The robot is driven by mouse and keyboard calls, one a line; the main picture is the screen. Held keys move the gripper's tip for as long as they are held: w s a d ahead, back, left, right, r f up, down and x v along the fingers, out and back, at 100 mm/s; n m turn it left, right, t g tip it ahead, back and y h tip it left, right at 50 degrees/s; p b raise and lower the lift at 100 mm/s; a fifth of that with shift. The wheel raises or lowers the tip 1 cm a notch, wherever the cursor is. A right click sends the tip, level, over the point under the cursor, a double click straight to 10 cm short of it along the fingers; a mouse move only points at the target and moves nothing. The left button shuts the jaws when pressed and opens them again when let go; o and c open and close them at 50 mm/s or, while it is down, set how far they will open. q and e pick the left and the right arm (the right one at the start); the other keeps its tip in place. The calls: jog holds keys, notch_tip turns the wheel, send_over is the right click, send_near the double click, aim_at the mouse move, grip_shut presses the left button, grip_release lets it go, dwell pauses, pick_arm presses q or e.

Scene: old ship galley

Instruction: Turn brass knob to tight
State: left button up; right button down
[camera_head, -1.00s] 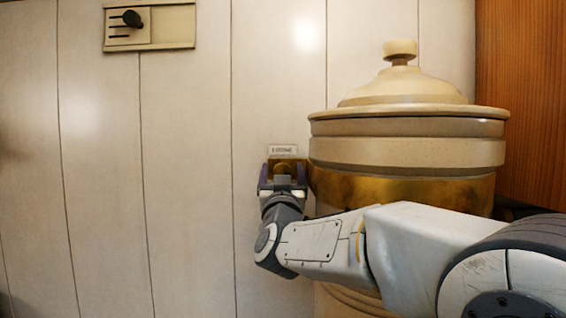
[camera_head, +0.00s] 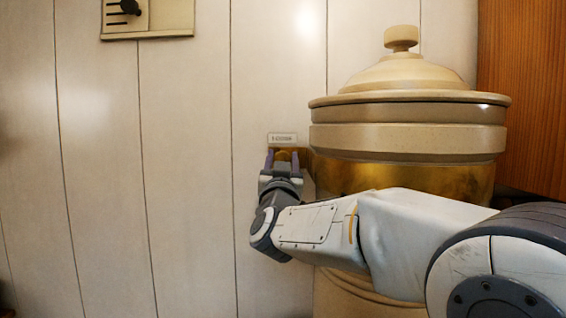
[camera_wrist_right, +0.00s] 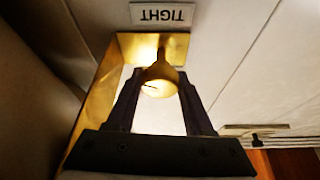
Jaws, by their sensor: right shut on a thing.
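The brass knob (camera_wrist_right: 160,80) is in the right wrist view, in front of a brass plate (camera_wrist_right: 128,44). A dark mark shows on its face. My right gripper (camera_head: 283,160) is shut on the knob, with one finger on each side of it. In the head view the knob is largely hidden by the fingers. A small label (camera_head: 283,139) sits on the wall just above; in the wrist view it reads TIGHT upside down (camera_wrist_right: 162,14). My left gripper is in neither view.
A large cream canister (camera_head: 405,138) with a domed lid and a brass band stands right beside the knob, behind my right arm. A wooden panel (camera_head: 522,100) is at far right. The pale panelled wall between is bare.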

jog(key=m+h, duration=0.1)
jog(key=m, duration=0.1)
jog(key=m+h+b, duration=0.1)
jog(key=m, duration=0.1)
jog(key=shift+f+m+h, duration=0.1)
jog(key=shift+m+h, duration=0.2)
jog(key=shift+m, duration=0.1)
jog(key=m+g+h+b, duration=0.1)
jog(key=m, duration=0.2)
jog(key=shift+m, duration=0.4)
jog(key=m+g+h, duration=0.1)
jog(key=m, duration=0.1)
jog(key=m+h, duration=0.1)
jog(key=m, duration=0.1)
jog(key=shift+d+m+g, duration=0.1)
jog(key=shift+m+g, duration=0.2)
jog(key=shift+g, duration=0.1)
jog(key=shift+d+m+g+h+p, duration=0.15)
jog(key=shift+m+g+p, duration=0.25)
jog(key=shift+m, duration=0.8)
jog(key=shift+a+m+g+h+p, duration=0.1)
jog(key=shift+m+g+h+p, duration=0.3)
jog(key=shift+m, duration=0.8)
jog(key=shift+d, duration=0.1)
jog(key=shift+c, duration=1.5)
grip_release()
